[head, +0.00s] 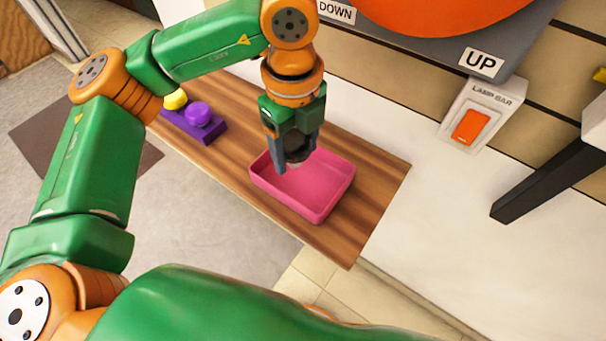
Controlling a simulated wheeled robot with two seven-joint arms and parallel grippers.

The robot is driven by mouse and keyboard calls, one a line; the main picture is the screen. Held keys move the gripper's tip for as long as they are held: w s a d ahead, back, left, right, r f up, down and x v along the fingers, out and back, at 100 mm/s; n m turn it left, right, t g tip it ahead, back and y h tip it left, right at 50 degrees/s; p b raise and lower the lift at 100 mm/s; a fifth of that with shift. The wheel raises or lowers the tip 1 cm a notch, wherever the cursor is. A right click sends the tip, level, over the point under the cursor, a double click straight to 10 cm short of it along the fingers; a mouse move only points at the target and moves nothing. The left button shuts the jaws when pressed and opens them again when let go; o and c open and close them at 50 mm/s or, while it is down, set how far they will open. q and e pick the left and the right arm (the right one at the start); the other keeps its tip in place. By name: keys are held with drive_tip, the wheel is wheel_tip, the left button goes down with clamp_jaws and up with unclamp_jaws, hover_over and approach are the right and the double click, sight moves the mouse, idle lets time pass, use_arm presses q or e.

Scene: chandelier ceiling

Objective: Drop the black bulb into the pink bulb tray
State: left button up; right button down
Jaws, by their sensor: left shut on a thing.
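The pink bulb tray (322,207) sits on the wooden shelf, and its inside looks empty where I can see it. My left gripper (293,162) points down over the tray's back left part. It is shut on the black bulb (297,150), which shows as a dark shape with a paler lower end between the fingers. The fingers and gripper body hide part of the bulb and the tray's back corner. I cannot tell exactly how high the bulb is above the tray floor. My right gripper is not in view.
The wooden shelf (379,192) runs along the wall. A purple holder (212,132) with a purple bulb (197,114) and a yellow bulb (175,99) stands left of the tray. A lamp bar switch (471,126) and a dark bar (545,183) are at the right.

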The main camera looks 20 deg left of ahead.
sight(296, 186)
use_arm(q)
drive_tip(key=f, duration=0.1)
drive_tip(key=w+f+b, duration=0.1)
drive_tip(key=a+f+b, duration=0.1)
drive_tip(key=shift+w+f, duration=0.2)
drive_tip(key=shift+f, duration=0.15)
drive_tip(key=shift+s+d+f+b, duration=0.1)
drive_tip(key=shift+f+b, duration=0.35)
drive_tip(key=shift+f, duration=0.15)
drive_tip(key=shift+s+d+f+b, duration=0.1)
drive_tip(key=shift+f+b, duration=0.3)
drive_tip(key=shift+f, duration=0.15)
drive_tip(key=shift+s+f, duration=0.1)
drive_tip(key=o, duration=1.4)
drive_tip(key=shift+c, duration=0.2)
